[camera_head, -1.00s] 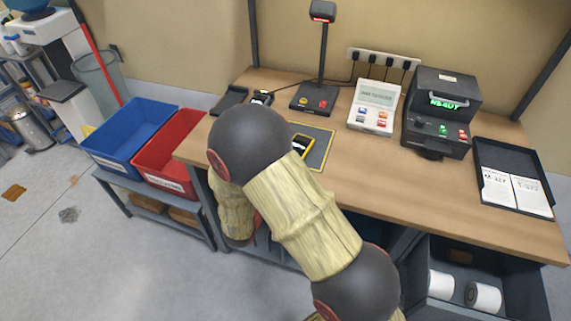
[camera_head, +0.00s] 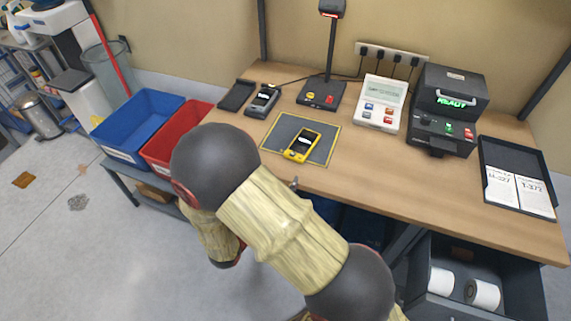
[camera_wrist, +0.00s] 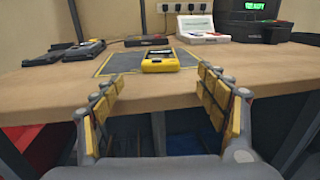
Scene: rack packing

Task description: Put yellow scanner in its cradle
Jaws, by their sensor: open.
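The yellow scanner (camera_head: 302,145) lies flat on a dark mat with a yellow border (camera_head: 278,136), near the front edge of the workbench. It also shows ahead in the wrist view (camera_wrist: 160,60). A black, empty-looking holder (camera_head: 237,95) is at the bench's left end, possibly the cradle. Beside it is a dark handheld device (camera_head: 263,101) with a lit screen. My gripper (camera_wrist: 157,88) is open and empty. Its fingers are spread in front of the bench edge, either side of the scanner in the picture and apart from it. In the head view my arm hides most of the gripper.
A lamp-like stand (camera_head: 321,93), a button panel (camera_head: 379,104) and a black machine reading READY (camera_head: 446,108) stand at the back. A black tray with papers (camera_head: 513,157) is on the right. Blue (camera_head: 135,125) and red (camera_head: 180,140) bins stand left of the bench.

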